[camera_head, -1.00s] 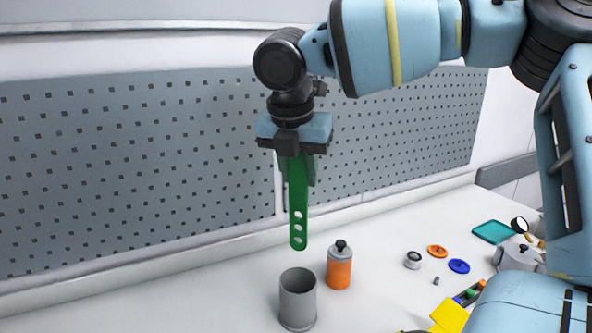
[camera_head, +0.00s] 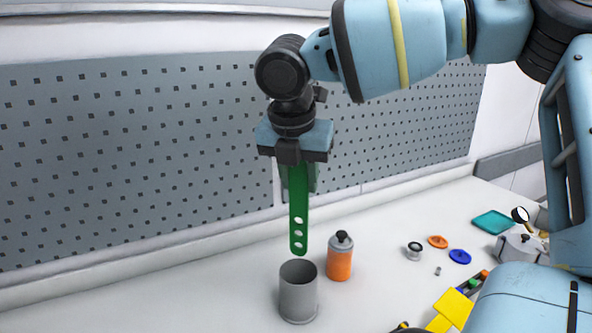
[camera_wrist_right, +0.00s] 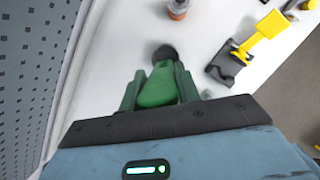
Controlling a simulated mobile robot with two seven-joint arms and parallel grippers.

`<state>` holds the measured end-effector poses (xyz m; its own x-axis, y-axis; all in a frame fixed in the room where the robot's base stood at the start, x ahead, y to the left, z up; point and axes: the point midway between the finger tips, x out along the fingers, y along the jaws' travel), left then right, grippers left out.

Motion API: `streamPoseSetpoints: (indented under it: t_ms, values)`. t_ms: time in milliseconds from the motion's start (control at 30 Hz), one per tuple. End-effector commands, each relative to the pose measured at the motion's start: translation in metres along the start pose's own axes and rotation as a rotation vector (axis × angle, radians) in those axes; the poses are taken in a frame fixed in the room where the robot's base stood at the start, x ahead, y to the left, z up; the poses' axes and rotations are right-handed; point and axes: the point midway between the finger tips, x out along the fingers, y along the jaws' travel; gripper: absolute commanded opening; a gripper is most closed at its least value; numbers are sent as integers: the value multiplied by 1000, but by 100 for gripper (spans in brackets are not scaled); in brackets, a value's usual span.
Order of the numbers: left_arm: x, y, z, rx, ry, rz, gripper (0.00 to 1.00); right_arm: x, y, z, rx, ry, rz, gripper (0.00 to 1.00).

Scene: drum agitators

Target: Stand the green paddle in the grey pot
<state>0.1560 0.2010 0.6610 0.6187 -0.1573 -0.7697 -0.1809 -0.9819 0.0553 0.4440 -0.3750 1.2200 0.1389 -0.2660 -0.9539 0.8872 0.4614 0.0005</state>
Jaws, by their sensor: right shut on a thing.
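The green paddle (camera_head: 298,215) hangs upright, its holed end pointing down. My right gripper (camera_head: 297,180) is shut on its upper part. The paddle's lower tip is just above the open mouth of the grey pot (camera_head: 298,295), and appears apart from it. The pot stands upright on the white table. In the right wrist view the paddle (camera_wrist_right: 158,88) is between the fingers of my right gripper (camera_wrist_right: 160,90), with the dark mouth of the pot (camera_wrist_right: 165,53) partly hidden beyond it. My left gripper is not in view.
An orange and grey bottle (camera_head: 340,258) stands close to the right of the pot. A perforated grey panel (camera_head: 130,150) rises behind the table. Farther right are an orange disc (camera_head: 438,242), a blue disc (camera_head: 460,257) and a teal tray (camera_head: 493,222). The table left of the pot is clear.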

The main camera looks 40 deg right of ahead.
Motion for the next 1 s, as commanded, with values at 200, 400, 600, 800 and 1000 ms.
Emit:
streamPoseSetpoints:
  t_ms: [200,400,600,800,1000]
  values:
    - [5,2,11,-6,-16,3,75,18,0,-5,0,1,-3,10]
    - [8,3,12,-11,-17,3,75,29,0,-9,-2,1,-2,10]
    - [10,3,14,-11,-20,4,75,42,0,-13,-1,1,-1,10]
    - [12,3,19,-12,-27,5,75,55,0,-17,0,2,-2,10]
    - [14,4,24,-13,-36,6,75,68,0,-22,-1,2,-2,10]
